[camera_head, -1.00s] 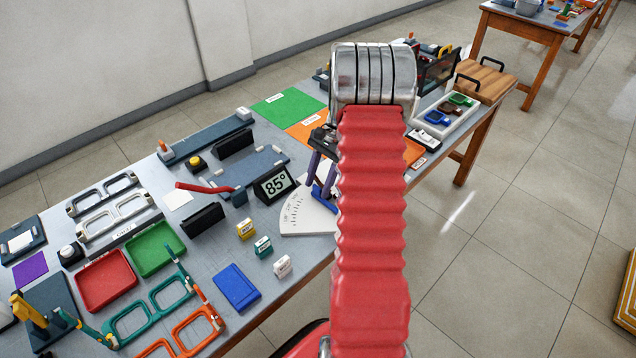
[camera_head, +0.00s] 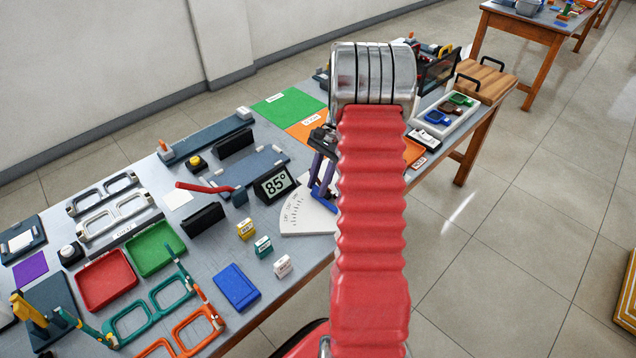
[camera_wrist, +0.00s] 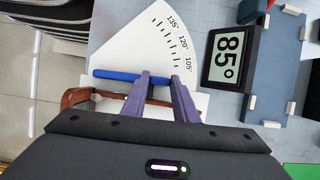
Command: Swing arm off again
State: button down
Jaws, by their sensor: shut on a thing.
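The angle gauge has a white fan-shaped plate (camera_head: 300,216) marked in degrees, which also shows in the wrist view (camera_wrist: 130,50). A blue swing arm (camera_wrist: 115,75) lies across the plate's lower part in the wrist view. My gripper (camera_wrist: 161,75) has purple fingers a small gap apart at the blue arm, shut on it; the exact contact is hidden. A brown bar (camera_wrist: 78,98) runs behind the fingers, nearer my wrist. The display (camera_head: 274,184) beside the plate reads 85°, also in the wrist view (camera_wrist: 231,59). In the head view my red arm covers part of the gauge.
White, yellow and teal small boxes (camera_head: 263,247) stand near the table's front edge. A blue case (camera_head: 236,287), red tray (camera_head: 106,280) and green tray (camera_head: 155,247) lie to the left. A black block (camera_head: 202,219) stands left of the display. Open floor lies to the right.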

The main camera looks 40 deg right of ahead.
jog(key=shift+a+n+g, duration=0.5)
jog(key=shift+a+n, duration=0.75)
jog(key=shift+n, duration=0.15)
jog(key=shift+s+a+n+g+h, duration=0.2)
jog(key=shift+a+n+g, duration=0.05)
jog(key=shift+a+n, duration=0.35)
jog(key=shift+s+a+n+g+h, duration=0.2)
jog(key=shift+a+n+g, duration=0.05)
jog(key=shift+a+n, duration=0.35)
jog(key=shift+s+a+n+g+h, duration=0.3)
jog(key=shift+s+a+n, duration=0.25)
jog(key=shift+a+n, duration=0.35)
jog(key=shift+s+a+n+g+h, duration=0.25)
jog(key=shift+s+a+n, duration=0.3)
jog(key=shift+n, duration=0.55)
jog(key=c, duration=1.4)
grip_release()
jog(key=shift+s, duration=0.1)
jog(key=shift+r, duration=0.15)
